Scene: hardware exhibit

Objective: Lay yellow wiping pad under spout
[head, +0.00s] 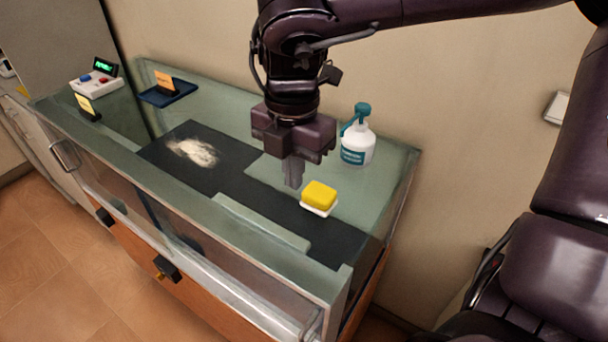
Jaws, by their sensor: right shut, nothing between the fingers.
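The yellow wiping pad (320,194) sits on a small white holder (318,209) on the glass counter, towards its right end. A white spray bottle (357,148) with a teal pump head stands behind it near the back edge; its spout (346,129) points left. My right gripper (293,181) hangs pointing down just left of the pad, with its fingers shut and empty. It looks apart from the pad, though its exact height is hard to tell. My left gripper is not in view.
A dark mat (185,175) with a pale powdery patch (193,152) covers the counter's middle. A blue tray (168,92) with an orange card and a white button box (96,81) stand far left. A raised glass strip (260,222) runs along the front. Bare glass surrounds the bottle.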

